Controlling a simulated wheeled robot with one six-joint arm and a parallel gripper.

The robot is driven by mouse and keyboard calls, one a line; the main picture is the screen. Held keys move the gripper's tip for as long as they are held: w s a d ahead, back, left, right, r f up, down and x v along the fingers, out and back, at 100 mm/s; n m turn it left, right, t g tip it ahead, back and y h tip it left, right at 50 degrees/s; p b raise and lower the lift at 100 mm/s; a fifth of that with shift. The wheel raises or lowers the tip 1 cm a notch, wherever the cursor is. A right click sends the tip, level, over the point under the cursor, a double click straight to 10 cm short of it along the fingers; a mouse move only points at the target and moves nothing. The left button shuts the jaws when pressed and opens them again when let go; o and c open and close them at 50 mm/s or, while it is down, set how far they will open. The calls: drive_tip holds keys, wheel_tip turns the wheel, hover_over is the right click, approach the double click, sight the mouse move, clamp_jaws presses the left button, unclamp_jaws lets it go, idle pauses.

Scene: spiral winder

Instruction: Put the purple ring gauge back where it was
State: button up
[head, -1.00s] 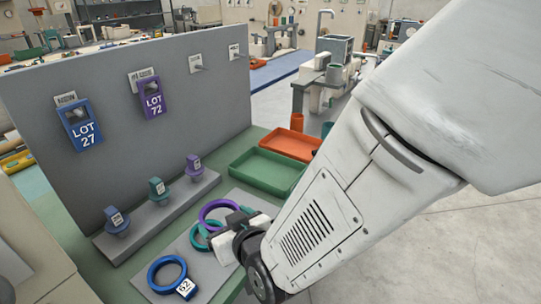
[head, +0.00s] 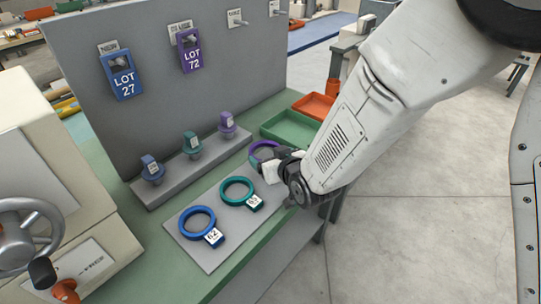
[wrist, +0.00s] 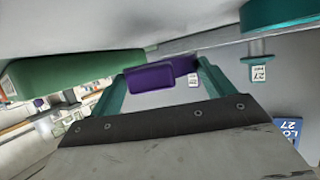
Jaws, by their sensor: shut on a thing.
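The purple ring gauge (head: 262,147) is at the far end of the grey mat (head: 215,252). My gripper (head: 272,168) is shut on its near side and hides part of it. In the wrist view a purple block of it (wrist: 148,78) sits between my two teal fingers. I cannot tell whether the ring touches the mat or is just above it. A teal ring gauge (head: 227,184) and a blue ring gauge (head: 185,221) lie flat on the mat, nearer, with white labels.
Blue (head: 150,166), teal (head: 190,143) and purple (head: 227,123) plugs stand on a grey ledge behind the mat. Blue LOT 27 (head: 122,78) and purple LOT 72 (head: 190,52) tags hang on the panel (head: 85,60). A green tray (head: 292,128) and an orange tray (head: 314,105) lie beyond.

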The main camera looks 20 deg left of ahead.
drive_tip(key=shift+f, duration=0.55)
drive_tip(key=o, duration=1)
drive_tip(key=shift+d, duration=0.1)
drive_tip(key=shift+o, duration=0.2)
drive_tip(key=shift+r, duration=0.35)
drive_tip(key=v, duration=1.1)
drive_tip(key=shift+s+d+r, duration=0.2)
drive_tip(key=shift+s+r, duration=0.05)
drive_tip(key=shift+r, duration=0.05)
